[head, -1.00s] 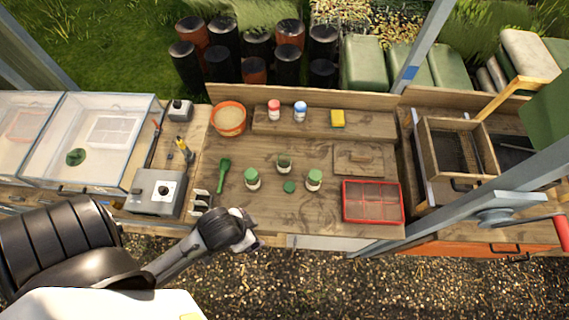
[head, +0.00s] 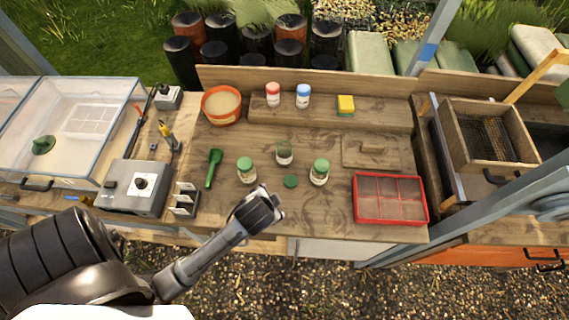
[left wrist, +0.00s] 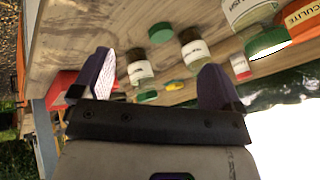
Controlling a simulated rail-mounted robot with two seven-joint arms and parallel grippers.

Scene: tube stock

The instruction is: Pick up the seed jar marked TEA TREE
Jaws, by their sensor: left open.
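Three glass jars with white labels stand on the bench. The left jar (head: 246,171) and right jar (head: 319,173) have green lids. The middle jar (head: 284,155) is open, and a loose green lid (head: 291,181) lies in front of it. My left gripper (head: 268,204) is open and empty, in front of the jars between left and right ones. In the left wrist view the right jar (left wrist: 140,72) shows between the fingers, with the middle jar (left wrist: 195,53) and left jar (left wrist: 250,12) further right. I cannot surely read TEA TREE on any label. My right gripper is out of view.
A green scoop (head: 212,168) lies left of the jars, and a red divided tray (head: 390,200) sits at right. A shelf behind holds a red-capped jar (head: 273,95), a blue-capped jar (head: 303,96) and a yellow sponge (head: 346,105). An orange pot (head: 221,106) stands at back left.

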